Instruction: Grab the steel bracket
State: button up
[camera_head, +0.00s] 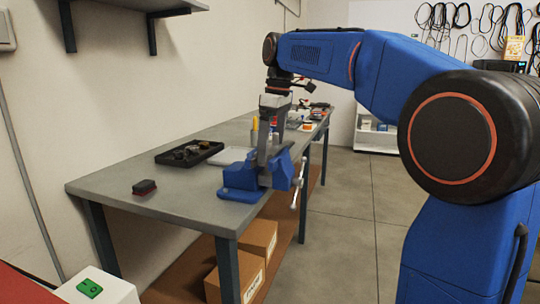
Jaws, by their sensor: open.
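A grey steel piece that looks like the bracket (265,137) stands upright at the blue bench vise (243,182), near the front right edge of the workbench. Its lower end meets the vise jaws. My gripper (277,90) hangs from the blue arm just above the top of this piece, pointing down. It is open. The gripper is small and dark here, and I cannot tell whether its fingers are around the piece or only above it.
The grey workbench (180,195) runs along the wall. On it are a black tray (190,152) with dark parts, a small red-and-black block (144,187) and a pale flat sheet (230,156). Cardboard boxes (258,240) sit underneath.

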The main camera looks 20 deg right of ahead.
jog(key=shift+r, duration=0.1)
jog(key=c, duration=1.1)
